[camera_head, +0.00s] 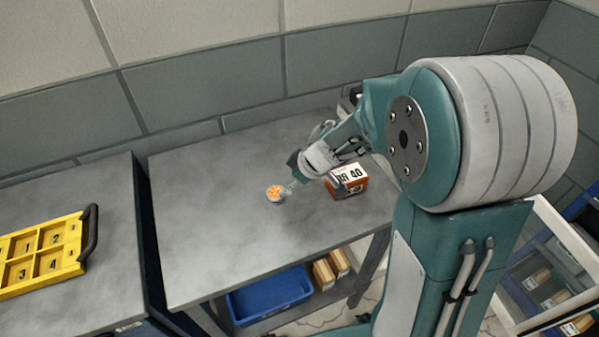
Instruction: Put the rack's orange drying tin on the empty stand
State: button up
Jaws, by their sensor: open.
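A small round tin (275,193) with orange contents stands on the grey table, near its middle. Whether a stand is under it is too small to tell. My gripper (289,185) is open just to the right of the tin, its fingertips close to the tin's right side. I cannot tell whether they touch it. The yellow rack (43,252) with numbered compartments lies on the left table, cut off by the picture's left edge. Its visible compartments look empty. I cannot make out an empty stand.
An orange-brown box (346,186) with a white label reading 40 stands right of my gripper, close to my arm. A dark gap separates the two tables. Below are a blue bin (270,296) and small cardboard boxes (324,274). The grey table's left part (205,230) is clear.

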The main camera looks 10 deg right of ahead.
jog(key=d+r+m+t+h, duration=0.3)
jog(key=d+r+t, duration=0.15)
jog(key=r, duration=0.55)
jog(key=d+r+m+t+h, duration=0.3)
jog(key=d+r+t, duration=0.15)
jog(key=r, duration=0.55)
jog(key=s+d+m+g+h, duration=0.3)
jog(key=s+d+m, duration=0.15)
jog(key=s, duration=0.55)
jog(key=s+a+f+g+y, duration=0.4)
jog(key=s+a, duration=0.3)
jog(key=s, duration=0.4)
jog(key=n+t+h, duration=0.4)
jog(key=n+h, duration=0.6)
jog(key=n, duration=1.6)
send_near(274, 194)
jog(key=shift+s+d+f, duration=0.1)
jog(key=shift+f, duration=0.05)
jog(key=shift+f+n, duration=0.15)
jog(key=shift+n, duration=0.1)
jog(key=x, duration=1)
jog(key=shift+w+d, duration=0.15)
jog(key=shift+w, duration=0.25)
